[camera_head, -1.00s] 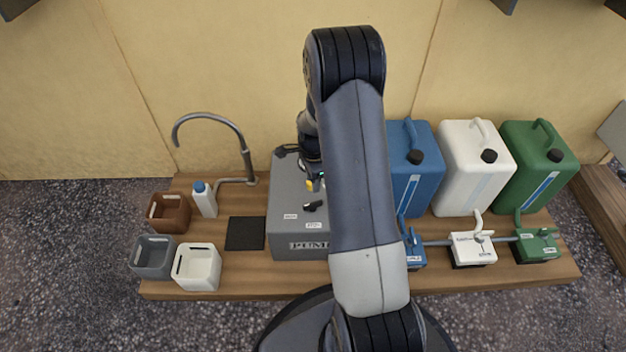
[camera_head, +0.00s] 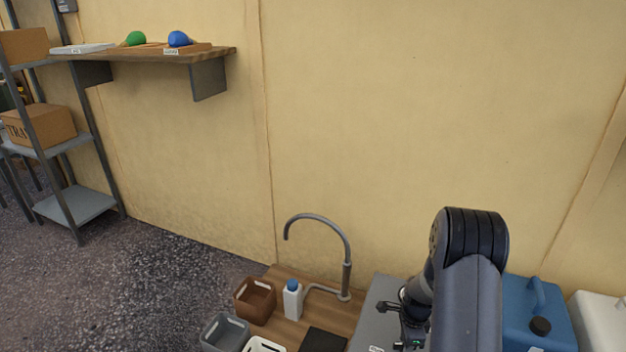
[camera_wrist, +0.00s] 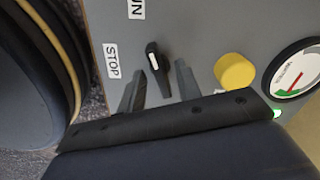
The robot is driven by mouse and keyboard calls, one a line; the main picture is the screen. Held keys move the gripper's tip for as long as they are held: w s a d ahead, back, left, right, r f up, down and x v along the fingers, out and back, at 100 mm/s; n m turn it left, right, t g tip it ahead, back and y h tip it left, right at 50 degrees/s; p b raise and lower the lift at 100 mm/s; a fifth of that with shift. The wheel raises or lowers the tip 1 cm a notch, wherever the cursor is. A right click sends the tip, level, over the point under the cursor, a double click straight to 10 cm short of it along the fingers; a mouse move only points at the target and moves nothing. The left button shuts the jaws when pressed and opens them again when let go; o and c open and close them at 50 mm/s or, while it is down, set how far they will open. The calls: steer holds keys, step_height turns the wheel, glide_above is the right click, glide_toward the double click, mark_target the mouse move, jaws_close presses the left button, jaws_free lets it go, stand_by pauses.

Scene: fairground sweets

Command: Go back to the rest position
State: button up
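My gripper (camera_head: 397,322) is low over the grey pump box (camera_head: 372,318) in the head view, partly hidden by my arm. In the wrist view my gripper (camera_wrist: 158,90) is open, its two dark fingers apart. A black switch lever (camera_wrist: 157,68) with a white mark shows between and just beyond the fingertips. I cannot tell whether the fingers touch it. A STOP label (camera_wrist: 111,62) is left of the lever, and a partly cut-off label ending in UN (camera_wrist: 136,9) is above it.
A yellow button (camera_wrist: 235,71), a lit green lamp (camera_wrist: 277,114) and a gauge (camera_wrist: 295,76) are right of the lever. A curved tap (camera_head: 346,268), white bottle (camera_head: 292,301) and brown bin (camera_head: 254,302) stand left of the box; a blue canister (camera_head: 525,318) stands right.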

steer(key=shift+r, duration=0.1)
step_height(320, 180, up, 12)
steer(key=f+p, duration=0.1)
steer(key=p, duration=0.3)
step_height(320, 180, down, 11)
steer(key=b, duration=0.4)
steer(key=shift+f, duration=0.15)
steer(key=n, duration=0.4)
steer(key=shift+n, duration=0.4)
steer(key=n+b, duration=0.1)
steer(key=n, duration=0.4)
steer(key=shift+n, duration=0.3)
